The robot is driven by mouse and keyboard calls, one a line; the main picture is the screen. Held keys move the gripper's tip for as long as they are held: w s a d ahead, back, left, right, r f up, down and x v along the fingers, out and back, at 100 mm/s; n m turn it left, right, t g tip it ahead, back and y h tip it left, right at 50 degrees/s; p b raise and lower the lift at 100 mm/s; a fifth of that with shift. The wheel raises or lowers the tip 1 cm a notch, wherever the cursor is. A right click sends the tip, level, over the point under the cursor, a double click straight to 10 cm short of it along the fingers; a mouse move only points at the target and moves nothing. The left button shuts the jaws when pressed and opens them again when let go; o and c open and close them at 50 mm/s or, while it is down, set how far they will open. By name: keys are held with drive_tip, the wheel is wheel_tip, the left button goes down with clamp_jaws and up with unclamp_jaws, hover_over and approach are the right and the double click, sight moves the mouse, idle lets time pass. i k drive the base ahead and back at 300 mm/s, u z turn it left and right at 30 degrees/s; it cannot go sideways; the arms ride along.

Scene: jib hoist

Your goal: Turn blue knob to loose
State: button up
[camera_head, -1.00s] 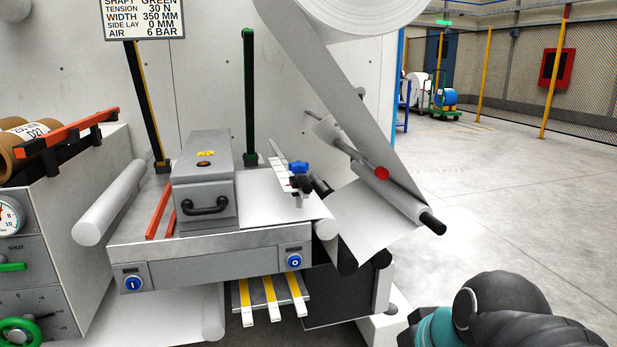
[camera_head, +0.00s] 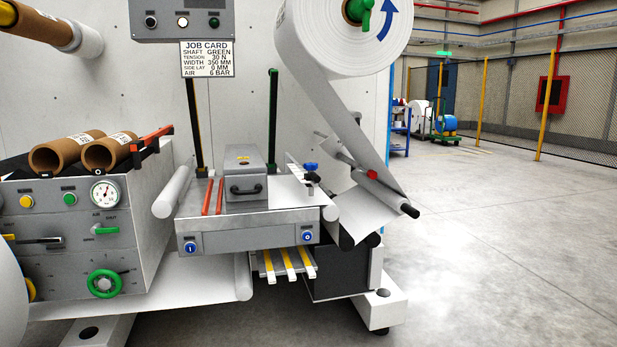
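A small blue knob (camera_head: 311,167) sits above a black clamp (camera_head: 312,178) at the white scale bar (camera_head: 297,168), to the right of the grey box on the machine's table. It is too small to read any marking or tell how it is set. Two round blue buttons, marked 1 (camera_head: 190,247) and 0 (camera_head: 307,237), are on the table's front panel. My gripper is not in this view.
The grey table (camera_head: 265,217) carries a grey box (camera_head: 246,173) with a black handle. A black post (camera_head: 199,120) and a green post (camera_head: 273,120) rise behind it. A large white roll (camera_head: 320,35) hangs above, its web slanting down. The floor (camera_head: 500,240) at right is clear.

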sight(310, 167)
drive_tip(key=z, duration=0.95)
drive_tip(key=i, duration=0.9)
drive_tip(key=u, duration=0.8)
drive_tip(key=i, duration=0.8)
drive_tip(key=u, duration=0.75)
